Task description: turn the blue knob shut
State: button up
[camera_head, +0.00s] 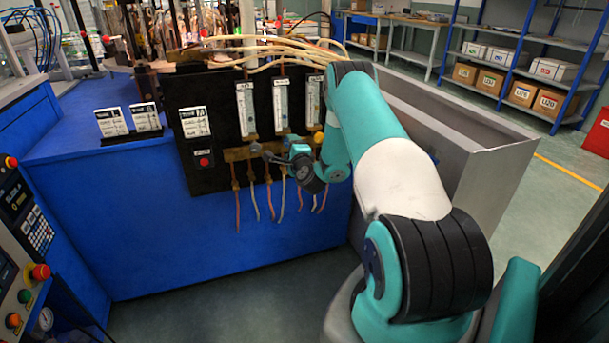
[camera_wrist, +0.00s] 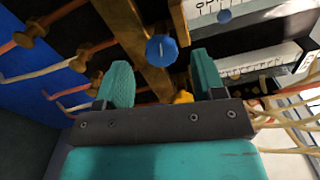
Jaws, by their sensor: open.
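The blue knob (camera_wrist: 161,48) shows in the wrist view, round with a pale line across its face, on a brass bar (camera_wrist: 140,50). My gripper (camera_wrist: 160,66) is open, with one teal finger to the left of the knob and one to the right. Gaps show between the knob and both fingers, and nothing is held. I cannot tell how far the fingertips are from the knob in depth. In the head view my gripper (camera_head: 284,158) is at the brass manifold (camera_head: 237,154) below the flow meters, and I cannot make out the blue knob there.
Several flow meters (camera_head: 246,108) stand on the black panel (camera_head: 180,95). Thin hoses (camera_head: 253,200) hang below. A grey metal bin (camera_head: 470,150) stands right of my arm.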

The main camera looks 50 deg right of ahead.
jog(key=b+v, duration=1.4)
jog(key=b, duration=0.6)
jog(key=shift+s+a+b, duration=0.25)
jog(key=shift+a+b, duration=0.05)
jog(key=shift+b, duration=0.05)
